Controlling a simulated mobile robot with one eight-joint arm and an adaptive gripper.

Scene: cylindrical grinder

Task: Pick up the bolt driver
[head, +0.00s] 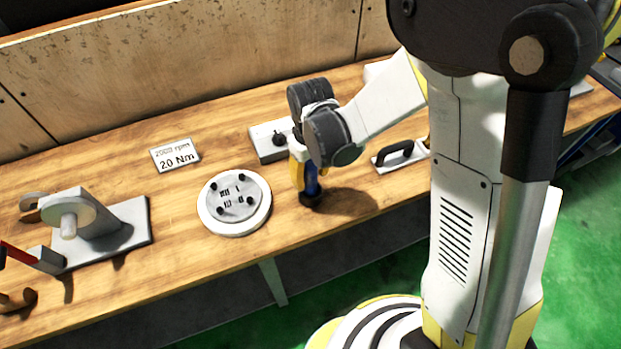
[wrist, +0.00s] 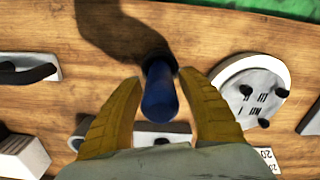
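The bolt driver (head: 312,182) stands upright on the wooden bench near its front edge, with a blue body and a dark base. In the wrist view, the blue bolt driver (wrist: 159,92) is between the two yellow fingers of my gripper (wrist: 163,80). Wood shows between the driver and the fingertips on both sides, so the gripper looks open around it and not closed on it. In the head view, my gripper (head: 305,178) reaches down over the driver and hides its upper part.
A round white fixture with dark bolts (head: 234,201) is just left of the driver. A grey block with a black knob (head: 268,148) stands behind, and a black-handled plate (head: 402,156) to the right. A "20 Nm" sign (head: 175,155) and a grey stand (head: 110,225) are further left.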

